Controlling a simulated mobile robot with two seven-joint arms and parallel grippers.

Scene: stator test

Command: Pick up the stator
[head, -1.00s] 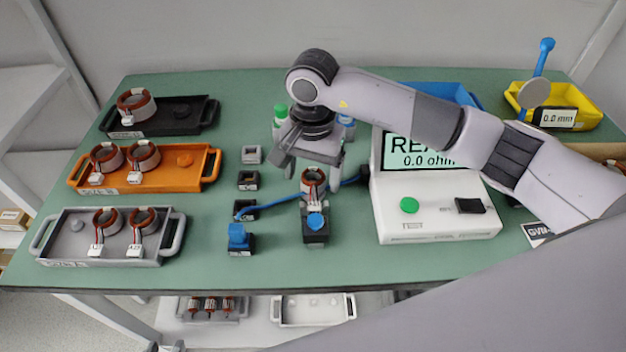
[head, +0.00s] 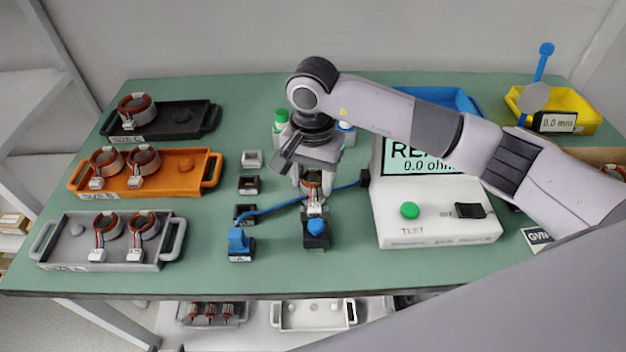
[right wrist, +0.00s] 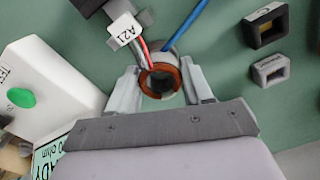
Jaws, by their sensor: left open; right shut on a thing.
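My right gripper (head: 312,182) comes down over a copper-wound stator (head: 313,190) near the middle of the table and is shut on it. In the right wrist view the fingers (right wrist: 158,90) stand on either side of the stator's ring (right wrist: 176,72). Red and white wires run from it to a connector labelled A21 (right wrist: 122,30), at a dark block with a blue top (head: 316,232). Whether the stator touches the table is hidden. Other stators sit in the grey tray (head: 60,245), orange tray (head: 205,160) and black tray (head: 205,115). My left gripper is not in view.
A white tester (head: 440,225) reading 0.0 ohm stands right of the stator. A blue cable (head: 290,205) runs from it to a blue plug (head: 238,240), passing beside the stator. Small sockets (head: 248,184) line up to the left. A yellow bin (head: 585,115) is at the back right.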

